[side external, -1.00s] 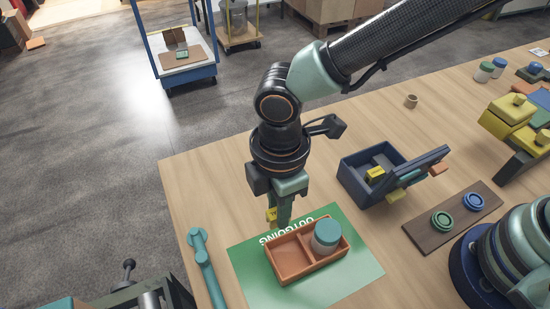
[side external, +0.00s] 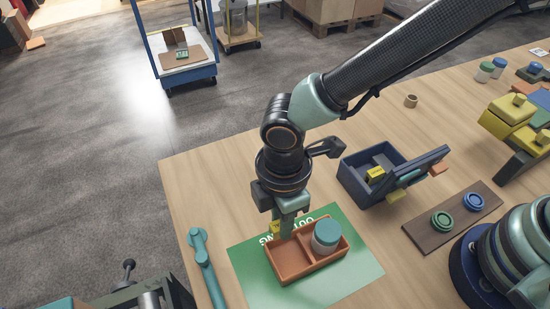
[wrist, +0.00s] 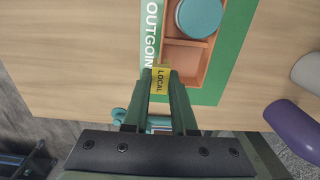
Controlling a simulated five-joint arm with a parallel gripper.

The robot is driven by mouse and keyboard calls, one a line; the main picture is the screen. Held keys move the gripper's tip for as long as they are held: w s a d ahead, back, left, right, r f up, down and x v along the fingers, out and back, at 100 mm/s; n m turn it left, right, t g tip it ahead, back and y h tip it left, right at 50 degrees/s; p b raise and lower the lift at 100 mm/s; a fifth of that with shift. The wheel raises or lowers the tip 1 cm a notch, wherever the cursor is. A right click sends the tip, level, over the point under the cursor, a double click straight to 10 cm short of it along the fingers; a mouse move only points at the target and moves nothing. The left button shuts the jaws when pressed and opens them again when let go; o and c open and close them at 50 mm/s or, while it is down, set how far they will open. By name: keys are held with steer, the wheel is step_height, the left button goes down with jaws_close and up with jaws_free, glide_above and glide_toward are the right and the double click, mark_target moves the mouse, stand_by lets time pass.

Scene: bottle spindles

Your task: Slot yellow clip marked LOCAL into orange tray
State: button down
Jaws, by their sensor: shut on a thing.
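My gripper (side external: 287,228) is shut on the yellow clip (side external: 275,227). In the wrist view the clip (wrist: 159,82) shows the word LOCAL between my two green fingers (wrist: 160,95). The orange tray (side external: 291,262) lies on a green sheet marked OUTGOING and has two compartments. Its left compartment is empty; a jar with a teal lid (side external: 327,233) stands in the right one. The clip is at the far edge of the empty compartment in the side view. My fingers partly hide it, and I cannot tell its height above the rim. The tray (wrist: 184,56) also shows in the wrist view.
A dark blue open box (side external: 358,183) holding another yellow piece (side external: 375,173) stands right of my gripper. A brown board (side external: 450,222) with green and blue rings lies further right. A teal handle-like bar (side external: 203,262) lies left of the green sheet (side external: 250,282).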

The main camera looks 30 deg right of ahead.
steer(key=shift+f, duration=0.15)
steer(key=shift+f, duration=1.3)
stand_by(0.6)
steer(key=c, duration=0.6)
jaws_free()
steer(key=shift+c, duration=0.2)
steer(key=shift+r, duration=3.5)
